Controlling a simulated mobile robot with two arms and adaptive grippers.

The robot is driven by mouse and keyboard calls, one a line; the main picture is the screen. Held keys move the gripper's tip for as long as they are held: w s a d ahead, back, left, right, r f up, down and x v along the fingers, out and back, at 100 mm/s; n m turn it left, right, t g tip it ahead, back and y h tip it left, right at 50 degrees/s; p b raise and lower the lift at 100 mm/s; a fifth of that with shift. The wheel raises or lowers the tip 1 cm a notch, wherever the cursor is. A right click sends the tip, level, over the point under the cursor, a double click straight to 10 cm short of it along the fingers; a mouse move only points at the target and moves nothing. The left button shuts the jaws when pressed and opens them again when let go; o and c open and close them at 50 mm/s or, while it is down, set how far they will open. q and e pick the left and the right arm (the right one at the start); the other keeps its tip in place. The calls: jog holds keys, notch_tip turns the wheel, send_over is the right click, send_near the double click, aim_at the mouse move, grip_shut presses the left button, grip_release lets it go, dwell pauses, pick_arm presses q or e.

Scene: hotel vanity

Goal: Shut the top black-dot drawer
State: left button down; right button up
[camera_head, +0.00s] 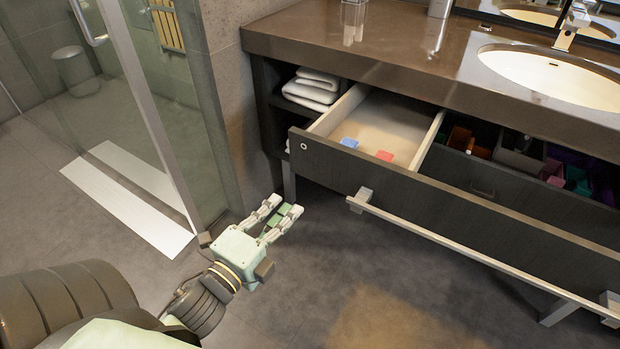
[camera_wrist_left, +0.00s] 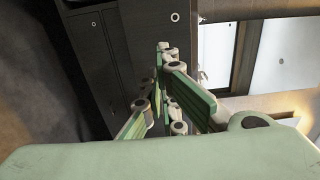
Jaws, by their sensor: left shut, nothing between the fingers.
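The top drawer (camera_head: 335,164) of the dark vanity stands pulled out in the head view. Its dark front carries a small pale ring with a dark centre (camera_head: 303,146) near the left end. A long metal bar handle (camera_head: 450,243) runs along the front. Inside the light drawer box lie a blue item (camera_head: 349,143) and a red item (camera_head: 385,156). My left gripper (camera_head: 287,204) is shut and empty, low in front of the drawer's left end and apart from it. In the left wrist view, a ringed dot (camera_wrist_left: 175,17) shows on a dark panel beyond the fingers. My right gripper is out of view.
The brown countertop (camera_head: 400,50) with a sink (camera_head: 550,78) overhangs the drawer. Folded white towels (camera_head: 312,88) lie on the left shelf. Orange, purple and green items sit in compartments behind the front at right. A glass shower panel (camera_head: 185,110) stands left of my gripper. Floor in front is clear.

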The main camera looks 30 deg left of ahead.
aim_at(322, 165)
pick_arm(q)
jog(key=w, duration=1.2)
jog(key=shift+w+b, duration=0.2)
jog(key=shift+b, duration=0.1)
jog(key=shift+w+f, duration=0.1)
jog(key=shift+w, duration=0.35)
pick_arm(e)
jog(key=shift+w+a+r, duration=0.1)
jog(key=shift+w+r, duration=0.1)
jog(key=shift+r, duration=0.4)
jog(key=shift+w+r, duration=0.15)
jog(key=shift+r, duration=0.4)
